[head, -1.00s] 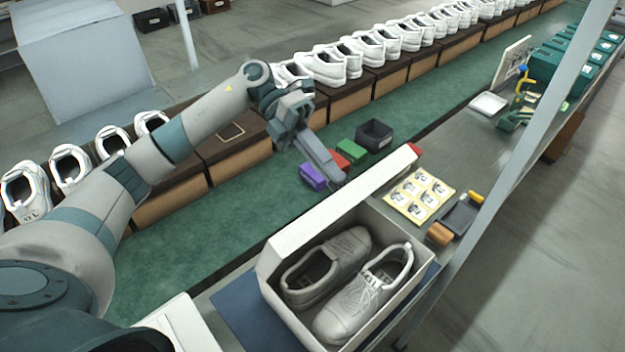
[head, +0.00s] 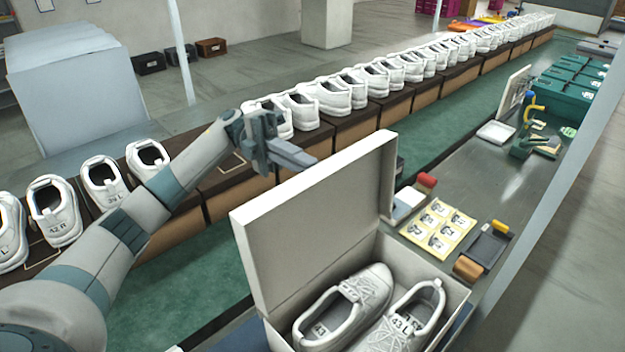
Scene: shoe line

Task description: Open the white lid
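The white lid (head: 312,225) stands upright along the far-left side of the white shoe box (head: 440,275), its broad inner face towards me. The box is open, with a pair of white shoes (head: 335,315) marked 43 inside. My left gripper (head: 312,161) is beyond the lid, near its upper left edge, over the shoe line. Its fingers look together with no gap between them and nothing held. Whether a finger touches the lid is hard to tell, but it looks apart. My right gripper is not in view.
White shoes stand on brown boxes (head: 340,131) behind the green belt (head: 220,272). On the grey bench right of the box lie a yellow sticker sheet (head: 438,226), a dark tray (head: 488,246) and a red-ended roller (head: 426,181). Green boxes (head: 565,95) stand farther back.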

